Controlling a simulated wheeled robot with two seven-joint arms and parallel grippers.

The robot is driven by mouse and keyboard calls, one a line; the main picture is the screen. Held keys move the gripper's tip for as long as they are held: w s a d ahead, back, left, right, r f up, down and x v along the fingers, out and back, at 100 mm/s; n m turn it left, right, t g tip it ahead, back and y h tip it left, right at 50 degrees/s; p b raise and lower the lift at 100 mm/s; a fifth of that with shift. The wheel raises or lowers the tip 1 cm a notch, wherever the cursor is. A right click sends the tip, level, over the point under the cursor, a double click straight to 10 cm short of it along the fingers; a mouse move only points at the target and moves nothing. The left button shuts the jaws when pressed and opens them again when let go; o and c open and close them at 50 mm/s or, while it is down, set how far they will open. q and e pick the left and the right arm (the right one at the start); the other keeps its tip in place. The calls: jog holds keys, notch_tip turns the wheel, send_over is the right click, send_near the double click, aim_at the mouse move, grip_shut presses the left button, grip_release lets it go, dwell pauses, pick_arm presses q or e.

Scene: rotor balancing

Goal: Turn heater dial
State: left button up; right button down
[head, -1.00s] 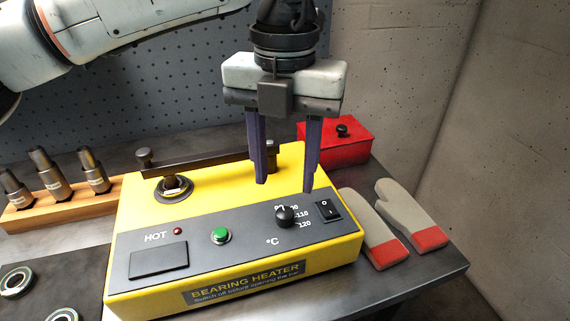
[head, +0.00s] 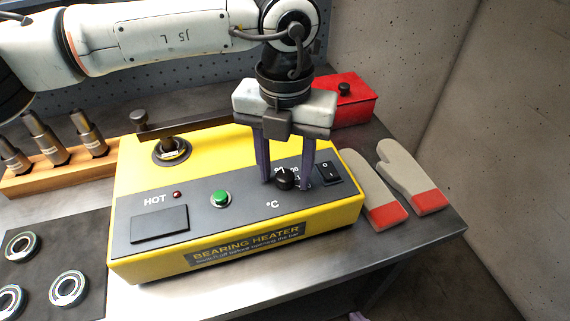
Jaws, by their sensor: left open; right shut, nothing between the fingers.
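The yellow bearing heater (head: 130,210) stands on the bench with a dark sloped front panel. Its black dial (head: 285,179) sits on the right part of that panel, by the printed temperature numbers, which are partly hidden. My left gripper (head: 286,187) points down and is open, with one purple finger on each side of the dial. I cannot tell whether either finger touches it. A small purple tip of my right gripper (head: 356,316) shows at the bottom edge; the rest is out of view.
A black rocker switch (head: 328,172) lies close right of the dial; a green button (head: 221,198) is left. Grey-and-red mitts (head: 403,170) and a red box (head: 352,108) lie to the right. A wooden rack (head: 60,177) and bearings (head: 69,288) are at left.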

pick_arm(q)
jog(key=c, duration=1)
jog(key=shift+c, duration=0.2)
